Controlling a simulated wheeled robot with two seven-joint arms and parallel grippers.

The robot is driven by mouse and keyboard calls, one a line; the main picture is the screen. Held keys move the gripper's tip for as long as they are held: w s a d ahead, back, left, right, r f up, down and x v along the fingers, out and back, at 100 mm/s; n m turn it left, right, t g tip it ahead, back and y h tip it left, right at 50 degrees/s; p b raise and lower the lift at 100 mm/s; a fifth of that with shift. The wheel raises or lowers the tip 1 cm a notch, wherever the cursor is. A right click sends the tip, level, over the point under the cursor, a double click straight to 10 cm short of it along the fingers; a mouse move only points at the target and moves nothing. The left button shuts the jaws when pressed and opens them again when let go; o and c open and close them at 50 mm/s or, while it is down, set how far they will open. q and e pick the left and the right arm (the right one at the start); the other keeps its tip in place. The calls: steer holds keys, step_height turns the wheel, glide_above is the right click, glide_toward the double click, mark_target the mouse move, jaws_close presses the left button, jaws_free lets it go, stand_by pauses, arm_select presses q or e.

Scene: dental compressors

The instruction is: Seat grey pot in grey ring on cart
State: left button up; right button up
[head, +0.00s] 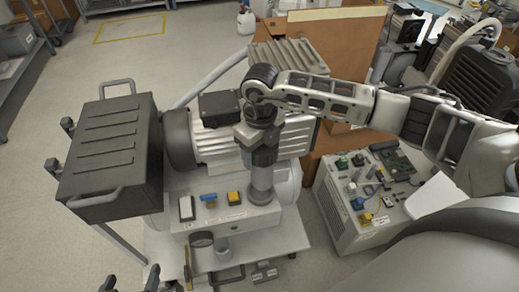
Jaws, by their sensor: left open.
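My left gripper (263,157) is over the cart's near end and points down. It is open, with its jaws at the top of an upright grey cylinder that looks like the grey pot (262,180). The gripper hides the pot's top. The pot's foot is at a darker grey band that looks like the grey ring (261,197), on the white panel (235,217) of the cart (290,236). I cannot tell whether the pot is fully down in the ring. My right gripper is not in view.
A dark box with handles (112,150) and a ribbed silver motor (220,140) are left of the gripper. Blue and yellow blocks (209,199) are on the panel. A cabinet with electronics (340,215) is at right. Floor at left is free.

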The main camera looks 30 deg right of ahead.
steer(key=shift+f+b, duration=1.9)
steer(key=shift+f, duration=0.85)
arm_select(q)
steer(key=shift+w+d+f+t, duration=0.1)
steer(key=shift+d+f+t, duration=0.15)
steer(key=shift+f, duration=0.45)
steer(key=shift+f, duration=0.15)
arm_select(e)
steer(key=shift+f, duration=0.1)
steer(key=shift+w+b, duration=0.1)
steer(key=shift+b, duration=0.2)
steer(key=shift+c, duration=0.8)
arm_select(q)
steer(key=shift+f, duration=0.15)
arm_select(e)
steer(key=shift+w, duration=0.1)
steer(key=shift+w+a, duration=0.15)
arm_select(q)
steer(key=shift+f+b, duration=0.55)
steer(key=shift+b, duration=0.05)
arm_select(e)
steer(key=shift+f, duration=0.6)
